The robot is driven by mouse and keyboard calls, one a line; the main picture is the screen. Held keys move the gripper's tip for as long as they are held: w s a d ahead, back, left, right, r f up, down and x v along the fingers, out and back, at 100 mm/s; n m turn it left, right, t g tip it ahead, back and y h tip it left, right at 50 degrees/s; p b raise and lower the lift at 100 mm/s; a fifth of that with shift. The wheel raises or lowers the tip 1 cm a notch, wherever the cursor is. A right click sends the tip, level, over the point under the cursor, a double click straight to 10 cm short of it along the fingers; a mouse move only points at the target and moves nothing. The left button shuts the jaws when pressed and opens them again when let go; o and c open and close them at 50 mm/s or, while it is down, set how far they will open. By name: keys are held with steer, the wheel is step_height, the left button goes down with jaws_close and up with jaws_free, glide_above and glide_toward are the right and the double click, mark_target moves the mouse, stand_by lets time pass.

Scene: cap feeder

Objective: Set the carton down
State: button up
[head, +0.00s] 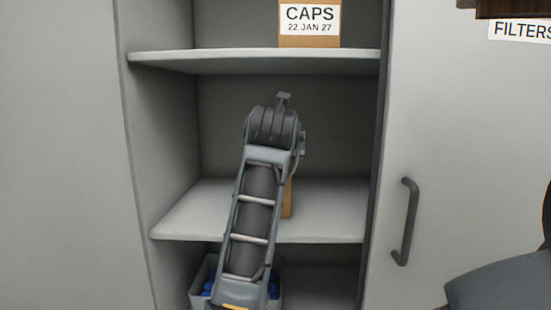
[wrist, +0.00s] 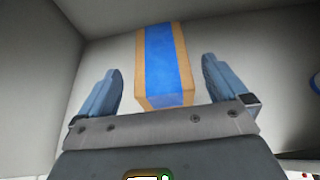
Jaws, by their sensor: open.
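A brown carton with a blue stripe (wrist: 160,55) stands between the two fingers of my gripper (wrist: 161,66) in the wrist view. My gripper is open, with a gap on each side of the carton. In the head view only a narrow brown strip of the carton (head: 287,199) shows beside my arm. It appears to rest on the middle shelf (head: 330,218) of the cabinet. My arm hides the rest of the carton and my gripper's fingers there.
A carton labelled CAPS, 22 JAN 27 (head: 309,22) stands on the upper shelf (head: 230,60). A grey bin with blue pieces (head: 274,298) sits below the middle shelf. A door with a dark handle (head: 406,222) is at right. The middle shelf's right part is clear.

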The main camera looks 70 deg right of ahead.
steer(key=v, duration=0.8)
steer(key=shift+b, duration=0.3)
